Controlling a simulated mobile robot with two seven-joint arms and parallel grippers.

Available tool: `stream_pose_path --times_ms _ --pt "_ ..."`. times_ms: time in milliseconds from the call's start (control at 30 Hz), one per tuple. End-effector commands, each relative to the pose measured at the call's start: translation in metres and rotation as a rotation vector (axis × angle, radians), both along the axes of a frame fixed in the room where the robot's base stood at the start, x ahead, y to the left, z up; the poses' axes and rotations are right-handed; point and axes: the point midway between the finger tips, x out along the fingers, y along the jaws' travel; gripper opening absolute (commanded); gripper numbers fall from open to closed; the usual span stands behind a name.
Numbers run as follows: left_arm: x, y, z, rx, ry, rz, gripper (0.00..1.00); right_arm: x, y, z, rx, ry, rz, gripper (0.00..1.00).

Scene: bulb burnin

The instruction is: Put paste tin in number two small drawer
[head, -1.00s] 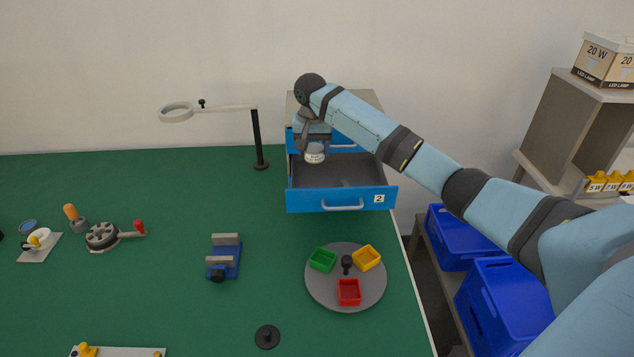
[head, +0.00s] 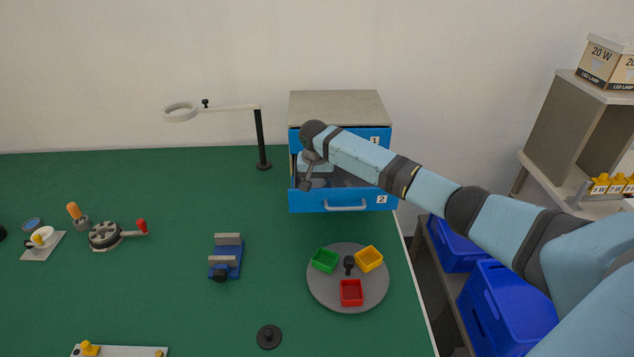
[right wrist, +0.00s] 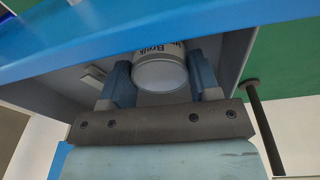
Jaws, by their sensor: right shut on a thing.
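The number two small drawer (head: 307,202) is pulled open, its blue front marked 2, below drawer 1 of the small cabinet (head: 340,106). My right gripper (head: 308,182) reaches down at the left part of the open drawer. In the right wrist view the gripper (right wrist: 160,82) is shut on the paste tin (right wrist: 160,74), a white tin with dark lettering, one finger on each side. The drawer's blue front edge (right wrist: 130,40) crosses that view above the tin. The arm hides the tin in the head view. Whether it touches the drawer floor cannot be told. My left gripper is out of view.
A magnifier lamp on a black post (head: 261,140) stands just left of the cabinet. A grey round tray (head: 330,292) with green, yellow and red bins lies in front. A blue vise (head: 226,260) stands left of it. Blue crates (head: 505,300) are at the right.

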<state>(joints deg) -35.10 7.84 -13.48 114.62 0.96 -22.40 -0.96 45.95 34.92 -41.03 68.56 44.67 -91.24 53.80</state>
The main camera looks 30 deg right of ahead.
Motion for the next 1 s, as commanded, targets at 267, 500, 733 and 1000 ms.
stream_pose_path --times_ms 267,500,733,1000 --pt "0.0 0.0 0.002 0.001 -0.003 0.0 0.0 0.0 0.0 -0.002 0.0 0.0 0.0 0.82" --pt "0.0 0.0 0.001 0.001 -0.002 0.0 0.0 0.0 0.0 -0.002 0.0 0.0 0.0 0.82" --pt "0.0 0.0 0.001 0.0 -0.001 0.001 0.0 0.0 0.002 0.022 0.0 -0.003 -0.001 0.82" --pt "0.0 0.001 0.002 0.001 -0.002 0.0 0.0 -0.004 0.007 0.08 0.0 -0.003 0.001 0.82"
